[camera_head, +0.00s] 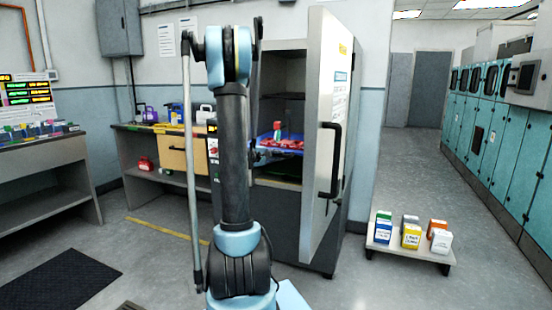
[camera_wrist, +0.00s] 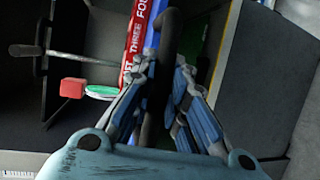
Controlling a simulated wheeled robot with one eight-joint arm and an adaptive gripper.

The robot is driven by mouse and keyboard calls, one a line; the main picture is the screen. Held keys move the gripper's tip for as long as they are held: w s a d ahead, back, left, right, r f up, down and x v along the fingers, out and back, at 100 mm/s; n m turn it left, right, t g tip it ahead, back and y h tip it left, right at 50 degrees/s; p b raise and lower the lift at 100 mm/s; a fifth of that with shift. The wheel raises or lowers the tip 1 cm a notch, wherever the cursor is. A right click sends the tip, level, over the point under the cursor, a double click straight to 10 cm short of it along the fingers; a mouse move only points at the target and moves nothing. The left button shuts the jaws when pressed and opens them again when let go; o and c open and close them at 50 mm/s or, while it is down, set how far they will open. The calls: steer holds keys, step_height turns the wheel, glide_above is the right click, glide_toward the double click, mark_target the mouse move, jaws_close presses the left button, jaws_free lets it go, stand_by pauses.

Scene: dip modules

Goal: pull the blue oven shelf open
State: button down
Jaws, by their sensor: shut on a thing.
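The blue oven shelf (camera_head: 288,152) is inside the open grey oven cabinet (camera_head: 279,208) in the head view, with red items and a small upright object on it. In the wrist view a blue strip of the shelf (camera_wrist: 151,38) runs beside a red strip with white lettering. My gripper (camera_wrist: 160,88) has its fingers on both sides of a dark bar-like handle (camera_wrist: 169,38) and is shut on it. The handle appears to stand in front of the shelf edge.
The oven door (camera_head: 326,130) with a black handle stands open on the right. A low stand (camera_head: 410,250) with several small containers is on the floor to its right. A workbench (camera_head: 160,178) stands left of the oven. A red block (camera_wrist: 72,88) shows in the wrist view.

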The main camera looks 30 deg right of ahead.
steer(key=c, duration=1.6)
jaws_free()
steer(key=shift+f, duration=0.1)
steer(key=v, duration=1.2)
steer(key=shift+w, duration=0.15)
steer(key=s+a+f+m+g+y, duration=0.1)
steer(key=s+a+f+y, duration=0.4)
steer(key=s+a, duration=0.3)
steer(key=s+a+f+m+g+y, duration=0.1)
steer(key=s+a+f+y, duration=0.4)
steer(key=s+a, duration=0.4)
steer(key=s+a+f+m+y, duration=0.2)
steer(key=s+a+f+y, duration=0.3)
steer(key=s+a, duration=0.4)
steer(key=shift+s+a+g, duration=0.1)
steer(key=shift+s+g, duration=0.1)
steer(key=shift+s, duration=1.4)
steer(key=shift+s+a+g, duration=0.1)
steer(key=shift+s+g, duration=0.1)
steer(key=shift+s, duration=1.4)
